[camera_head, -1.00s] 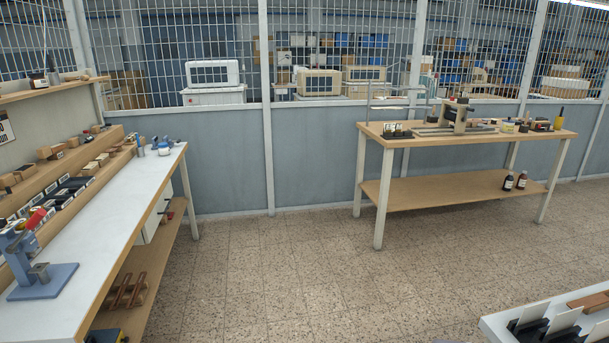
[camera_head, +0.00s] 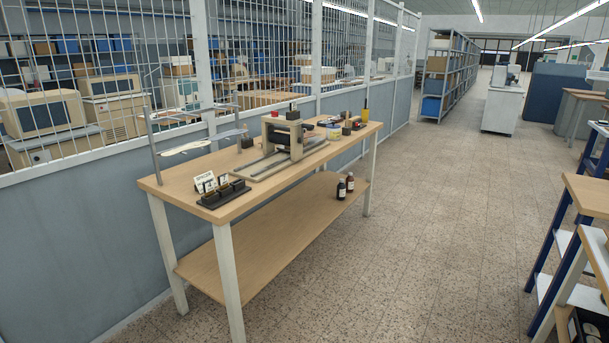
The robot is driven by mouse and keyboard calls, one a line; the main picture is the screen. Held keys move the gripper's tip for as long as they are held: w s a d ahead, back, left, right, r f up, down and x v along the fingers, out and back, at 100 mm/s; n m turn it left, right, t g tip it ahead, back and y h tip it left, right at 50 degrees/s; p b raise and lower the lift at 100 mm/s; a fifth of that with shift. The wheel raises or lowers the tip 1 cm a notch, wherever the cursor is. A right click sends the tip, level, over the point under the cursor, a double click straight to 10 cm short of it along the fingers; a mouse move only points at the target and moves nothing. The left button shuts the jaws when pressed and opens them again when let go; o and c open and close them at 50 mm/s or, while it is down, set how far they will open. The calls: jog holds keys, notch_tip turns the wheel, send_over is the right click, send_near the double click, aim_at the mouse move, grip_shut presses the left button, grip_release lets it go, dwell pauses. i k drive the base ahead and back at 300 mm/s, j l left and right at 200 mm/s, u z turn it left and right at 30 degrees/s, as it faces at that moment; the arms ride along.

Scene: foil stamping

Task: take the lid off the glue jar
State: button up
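I cannot pick out the glue jar or its lid for certain. Several small containers (camera_head: 333,132) stand at the far right end of the wooden workbench (camera_head: 180,185), too small to identify. Two dark bottles with pale labels (camera_head: 341,189) stand on the bench's lower shelf. My gripper is not in view.
A press with rails (camera_head: 283,137) sits mid-bench, with a small black rack of labelled pieces (camera_head: 222,190) at the near end. A mesh partition (camera_head: 250,60) runs behind. Open tiled floor (camera_head: 440,210) lies to the right, with wooden-topped tables (camera_head: 592,195) at the right edge.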

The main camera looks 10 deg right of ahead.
aim_at(331, 134)
jog(key=i+l+z, duration=0.35)
jog(key=i, duration=1.15)
jog(key=i+j+z, duration=0.25)
jog(key=i+z, duration=0.15)
jog(key=i, duration=1.1)
jog(key=i+u, duration=0.1)
jog(key=i, duration=0.45)
jog(key=i+l+u, duration=0.1)
jog(key=i, duration=0.4)
jog(key=i+l+u, duration=0.1)
jog(key=i+l, duration=0.15)
jog(key=i, duration=0.3)
jog(key=i+j+u, duration=0.1)
jog(key=i+u, duration=0.15)
jog(key=u, duration=0.2)
jog(key=i+u, duration=0.25)
jog(key=u, duration=0.25)
jog(key=i+u, duration=0.3)
jog(key=u, duration=0.15)
